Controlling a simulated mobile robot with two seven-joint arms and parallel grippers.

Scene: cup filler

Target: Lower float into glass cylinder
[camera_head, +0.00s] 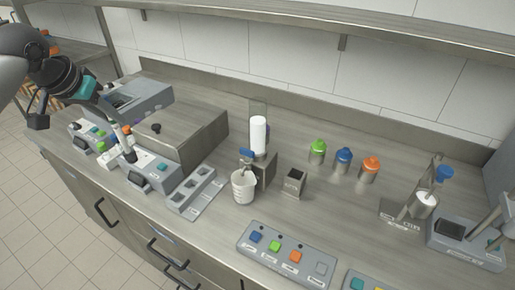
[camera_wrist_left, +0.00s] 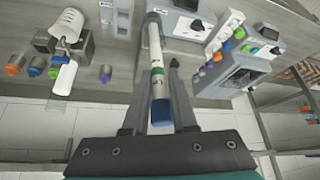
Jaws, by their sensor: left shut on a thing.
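My left gripper (camera_head: 117,122) reaches in from the left, above the grey devices at the left end of the counter. The blue end is nearest the wrist camera, and the white end points away toward the counter devices. I cannot clearly make out the glass cylinder in either view. My right gripper is not in view.
A grey device (camera_head: 155,172) stands below the gripper, with a large metal box (camera_head: 185,130) behind it. Green, blue and orange capped jars (camera_head: 343,160) are at the back.

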